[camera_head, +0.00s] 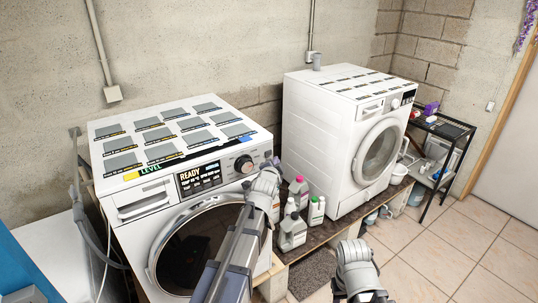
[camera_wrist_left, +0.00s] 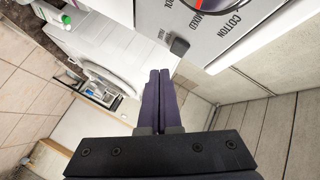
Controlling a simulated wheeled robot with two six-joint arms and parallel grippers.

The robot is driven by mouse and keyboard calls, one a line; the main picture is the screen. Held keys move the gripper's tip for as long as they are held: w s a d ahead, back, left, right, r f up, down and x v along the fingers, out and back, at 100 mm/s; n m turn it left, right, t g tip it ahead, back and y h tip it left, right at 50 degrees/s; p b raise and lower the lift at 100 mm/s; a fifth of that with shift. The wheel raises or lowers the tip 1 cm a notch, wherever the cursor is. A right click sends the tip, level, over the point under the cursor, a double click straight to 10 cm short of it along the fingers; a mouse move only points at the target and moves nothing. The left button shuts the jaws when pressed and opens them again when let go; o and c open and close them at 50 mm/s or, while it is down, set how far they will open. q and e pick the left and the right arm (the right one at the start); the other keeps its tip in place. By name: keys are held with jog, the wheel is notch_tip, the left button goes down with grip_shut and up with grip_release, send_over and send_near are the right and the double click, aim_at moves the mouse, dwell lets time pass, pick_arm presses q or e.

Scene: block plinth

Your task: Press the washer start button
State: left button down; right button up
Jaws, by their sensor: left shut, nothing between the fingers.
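The near white washer (camera_head: 147,219) has a dark round door, a lit display (camera_head: 200,178) reading READY and a dial (camera_head: 243,163) on its front panel. My left gripper (camera_head: 274,163) is at the right end of this panel, right of the dial. In the left wrist view the shut, empty fingers (camera_wrist_left: 159,73) point at the panel (camera_wrist_left: 225,40). A small dark button (camera_wrist_left: 179,46) sticks out just beyond and right of the fingertips, with a small gap showing. I cannot tell its label. Only a part of my right arm shows at the lower right of the head view.
A second white washer (camera_head: 330,150) stands on the wooden plinth to the right. Several bottles (camera_head: 293,232) stand between the two washers. A black rack (camera_head: 445,137) is at the far right.

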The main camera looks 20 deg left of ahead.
aim_at(268, 153)
pick_arm(q)
jog(key=shift+w+a, duration=0.5)
jog(key=shift+a, duration=0.25)
jog(key=shift+w, duration=0.1)
dwell(1.6)
jog(key=shift+w+a, duration=0.2)
jog(key=shift+a, duration=0.1)
